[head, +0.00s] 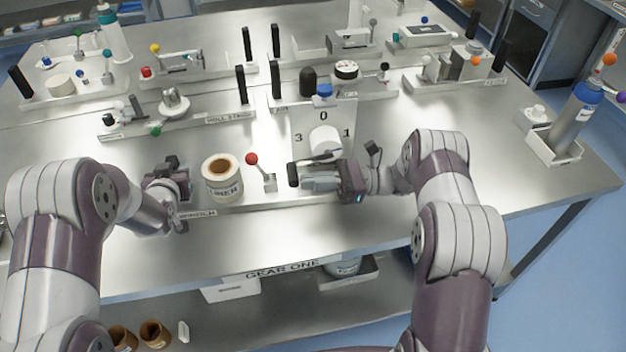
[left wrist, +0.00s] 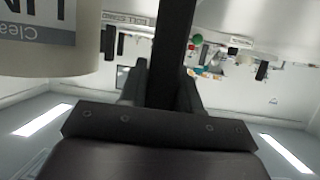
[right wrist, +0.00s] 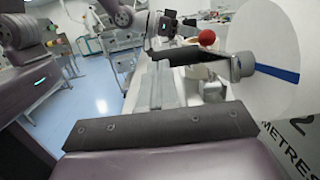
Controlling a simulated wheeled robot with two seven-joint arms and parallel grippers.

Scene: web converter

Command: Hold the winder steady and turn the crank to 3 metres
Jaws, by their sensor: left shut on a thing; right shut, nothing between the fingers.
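The winder's base (head: 240,200) lies along the near side of the table. It carries a LINER roll (head: 222,180), a red-knobbed lever (head: 252,159) and an upright plate (head: 345,112) marked 0, 1 and 3. A white disc with a blue line (right wrist: 275,74) bears the crank's dark handle (right wrist: 200,60), level in the right wrist view. My left gripper (head: 170,180) is shut on the black post (left wrist: 172,50) left of the roll. My right gripper (head: 312,180) is shut and empty, its fingertips close by the crank handle; I cannot tell whether they touch. The disc's lower part is hidden in the head view.
Several other fixtures with black posts stand farther back, including a roll stand (head: 185,120). A bottle in a tray (head: 555,148) stands at the right edge. Bare table (head: 400,225) lies in front. A lower shelf (head: 300,310) holds bins.

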